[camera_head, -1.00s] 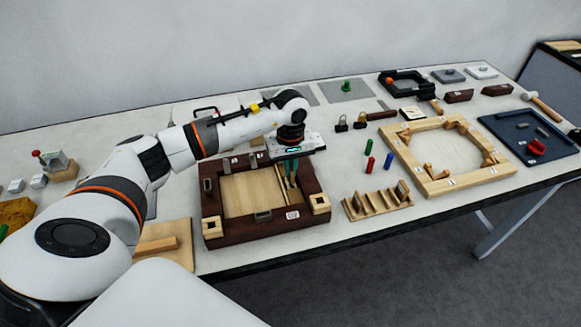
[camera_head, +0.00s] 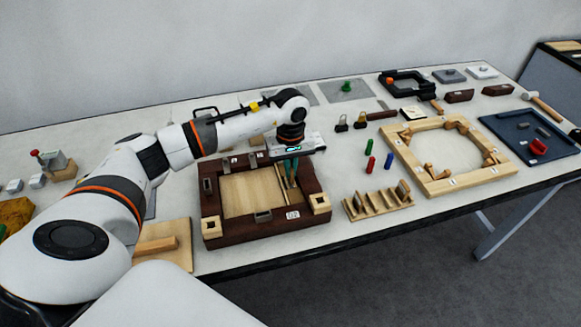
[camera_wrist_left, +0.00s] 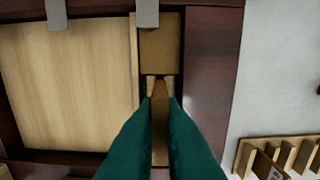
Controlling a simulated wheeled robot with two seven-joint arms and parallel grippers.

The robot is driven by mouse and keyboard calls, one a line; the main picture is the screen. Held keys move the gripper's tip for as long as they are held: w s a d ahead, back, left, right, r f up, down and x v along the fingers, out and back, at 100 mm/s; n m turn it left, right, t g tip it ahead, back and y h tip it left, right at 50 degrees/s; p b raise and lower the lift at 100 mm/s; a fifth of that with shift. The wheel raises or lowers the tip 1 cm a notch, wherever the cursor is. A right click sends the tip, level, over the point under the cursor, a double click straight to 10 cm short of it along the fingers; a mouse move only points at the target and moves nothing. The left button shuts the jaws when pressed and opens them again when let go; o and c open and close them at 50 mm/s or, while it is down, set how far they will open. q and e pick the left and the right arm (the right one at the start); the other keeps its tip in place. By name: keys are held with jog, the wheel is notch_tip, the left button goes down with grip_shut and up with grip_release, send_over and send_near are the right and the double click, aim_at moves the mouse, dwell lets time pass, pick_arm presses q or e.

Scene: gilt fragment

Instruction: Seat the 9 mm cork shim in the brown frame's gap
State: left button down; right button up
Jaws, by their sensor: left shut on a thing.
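The brown frame (camera_head: 250,230) lies on the table with a pale wooden panel (camera_head: 245,197) inside it; the panel also shows in the left wrist view (camera_wrist_left: 65,85). My left gripper (camera_head: 291,184) points down at the frame's right side, with green fingers. In the left wrist view its fingertips (camera_wrist_left: 160,86) are shut on the cork shim (camera_wrist_left: 160,125), over the narrow gap between panel and right wall. The fingers hide part of the shim. I cannot tell how deep it sits. My right gripper is not in view.
A slotted wooden rack (camera_head: 378,204) stands right of the frame, with red, blue and green pegs behind it. A pale wooden frame (camera_head: 430,187) and a blue tray (camera_head: 510,150) lie further right.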

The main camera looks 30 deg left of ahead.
pick_arm(q)
jog(key=shift+b, duration=0.4)
dwell(0.5)
dwell(0.3)
jog(key=shift+f+b, duration=1.3)
jog(key=shift+f, duration=0.1)
jog(key=shift+r, duration=0.15)
jog(key=shift+r+p, duration=0.6)
jog(key=shift+r, duration=0.4)
jog(key=shift+b, duration=0.7)
dwell(1.0)
jog(key=shift+f+b, duration=1.1)
jog(key=shift+f, duration=0.1)
jog(key=c, duration=1.5)
grip_release()
